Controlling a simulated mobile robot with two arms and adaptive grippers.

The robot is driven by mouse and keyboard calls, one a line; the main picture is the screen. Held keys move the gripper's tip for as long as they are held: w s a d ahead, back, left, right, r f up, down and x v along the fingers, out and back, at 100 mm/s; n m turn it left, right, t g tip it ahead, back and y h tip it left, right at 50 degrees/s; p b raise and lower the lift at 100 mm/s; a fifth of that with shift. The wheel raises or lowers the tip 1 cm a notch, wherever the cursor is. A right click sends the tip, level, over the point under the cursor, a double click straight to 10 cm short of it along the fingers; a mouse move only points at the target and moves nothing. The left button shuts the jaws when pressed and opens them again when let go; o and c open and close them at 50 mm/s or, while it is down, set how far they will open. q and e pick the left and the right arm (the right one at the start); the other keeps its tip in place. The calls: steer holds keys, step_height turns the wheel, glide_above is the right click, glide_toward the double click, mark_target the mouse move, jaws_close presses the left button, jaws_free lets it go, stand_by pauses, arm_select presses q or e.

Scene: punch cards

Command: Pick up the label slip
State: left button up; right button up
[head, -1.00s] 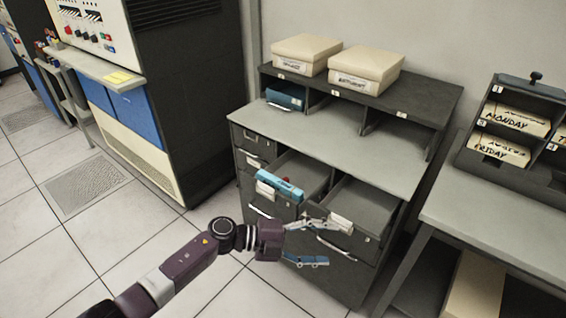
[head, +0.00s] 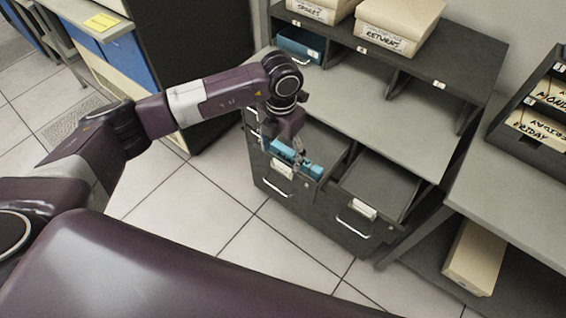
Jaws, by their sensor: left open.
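My left gripper (head: 289,158) points down at the front of the open left drawer (head: 325,151) of the grey cabinet. It is open. A white label (head: 282,168) sits on the left drawer's front, just below the gripper. Another white label (head: 363,209) sits on the right drawer's front. I cannot tell which of these is the label slip. My right gripper is out of view.
The right drawer (head: 385,180) is also open. The cabinet's grey worktop (head: 395,122) is bare. Cream boxes (head: 398,22) stand on the shelf above. A side table (head: 520,205) with a dark card rack (head: 540,105) is at the right. A yellow pad (head: 103,21) lies at upper left.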

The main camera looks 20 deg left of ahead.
mark_target(282, 163)
arm_select(q)
step_height(282, 163, down, 3)
steer(key=shift+w+d+f+p, duration=0.1)
steer(key=shift+w+f+p, duration=0.1)
steer(key=shift+p, duration=0.45)
steer(key=shift+f, duration=0.2)
steer(key=shift+c, duration=1.1)
steer(key=c, duration=0.6)
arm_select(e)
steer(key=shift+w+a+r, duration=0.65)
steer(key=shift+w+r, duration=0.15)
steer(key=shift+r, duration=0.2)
arm_select(q)
steer(key=shift+r, duration=0.1)
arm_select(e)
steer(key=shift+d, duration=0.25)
